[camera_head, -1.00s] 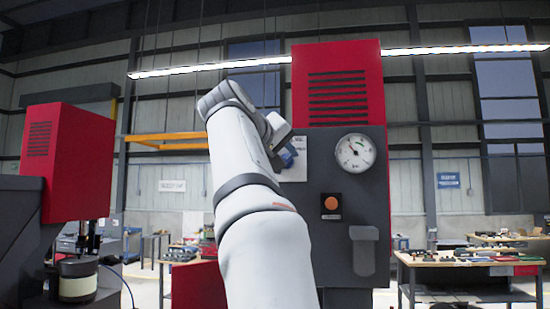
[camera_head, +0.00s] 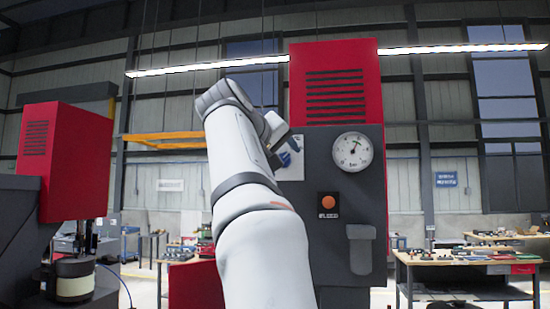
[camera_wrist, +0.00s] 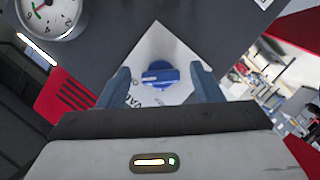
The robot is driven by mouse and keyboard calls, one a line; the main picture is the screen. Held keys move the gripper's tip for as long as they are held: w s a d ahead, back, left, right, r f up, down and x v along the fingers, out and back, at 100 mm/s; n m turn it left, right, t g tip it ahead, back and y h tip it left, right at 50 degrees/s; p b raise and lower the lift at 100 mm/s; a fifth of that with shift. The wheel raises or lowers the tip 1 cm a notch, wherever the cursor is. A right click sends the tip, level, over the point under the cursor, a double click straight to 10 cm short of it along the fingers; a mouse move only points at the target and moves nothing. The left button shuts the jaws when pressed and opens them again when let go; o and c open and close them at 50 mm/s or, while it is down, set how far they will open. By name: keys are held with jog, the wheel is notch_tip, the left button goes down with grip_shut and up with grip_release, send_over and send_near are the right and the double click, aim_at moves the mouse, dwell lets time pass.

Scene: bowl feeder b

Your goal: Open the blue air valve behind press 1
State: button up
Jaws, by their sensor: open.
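The blue valve knob (camera_wrist: 160,74) sits on a white label plate (camera_wrist: 158,42) on the dark panel of the press. In the wrist view its grip bar lies roughly level, and the plate looks turned corner-up. My gripper (camera_wrist: 159,84) is open, with one blue-grey finger on each side of the knob and a visible gap to both. I cannot tell how far the fingertips are from the panel. In the head view the white plate (camera_head: 291,169) shows just right of my wrist, with a small blue part at its upper left; my gripper is mostly hidden there.
A round pressure gauge (camera_head: 352,152) is right of the plate, and also at upper left in the wrist view (camera_wrist: 48,15). Below it are an orange button (camera_head: 328,202) and a grey protruding box (camera_head: 361,248). Another red machine (camera_head: 68,165) stands left; a cluttered workbench (camera_head: 465,259) stands right.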

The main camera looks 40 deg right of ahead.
jog(key=v, duration=0.8)
jog(key=shift+b, duration=0.3)
